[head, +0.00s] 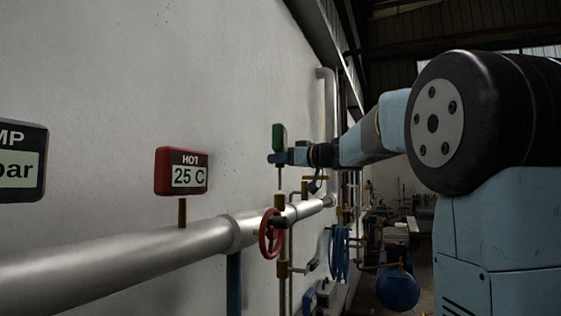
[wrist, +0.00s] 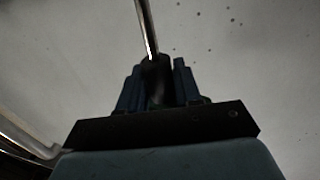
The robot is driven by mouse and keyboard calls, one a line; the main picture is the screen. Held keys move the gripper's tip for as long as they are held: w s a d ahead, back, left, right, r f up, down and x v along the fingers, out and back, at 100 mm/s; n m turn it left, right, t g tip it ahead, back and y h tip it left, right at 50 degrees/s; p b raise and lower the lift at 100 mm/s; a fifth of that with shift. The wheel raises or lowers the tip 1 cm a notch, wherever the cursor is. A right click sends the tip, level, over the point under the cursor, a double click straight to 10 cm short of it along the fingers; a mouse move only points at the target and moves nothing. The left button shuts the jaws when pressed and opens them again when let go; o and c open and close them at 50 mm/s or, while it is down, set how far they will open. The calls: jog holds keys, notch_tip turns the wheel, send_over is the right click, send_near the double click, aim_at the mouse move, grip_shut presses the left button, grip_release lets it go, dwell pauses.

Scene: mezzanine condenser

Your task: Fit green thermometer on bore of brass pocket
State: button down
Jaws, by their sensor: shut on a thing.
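The green thermometer (head: 279,137) is upright in the head view, with its thin stem pointing down. My gripper (head: 279,158) is shut on it just below the green head. In the wrist view, my gripper (wrist: 158,88) holds a dark neck, and the bright metal stem (wrist: 147,28) runs away from it to the top edge. A small brass pocket (head: 279,202) stands on the pipe below the stem. The stem tip appears above the pocket and apart from it; the exact alignment in depth cannot be told. The bore is not visible from here.
A red "HOT 25 C" gauge (head: 181,171) stands on another brass fitting (head: 182,212) to the left. The silver pipe (head: 130,259) runs along the wall. A red handwheel (head: 270,233) and a brass valve (head: 305,189) are close to the pocket.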

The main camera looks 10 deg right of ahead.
jog(key=shift+f, duration=2.95)
jog(key=c, duration=0.7)
grip_release()
jog(key=shift+s+d, duration=0.1)
jog(key=v, duration=1.3)
jog(key=shift+s+d, duration=0.2)
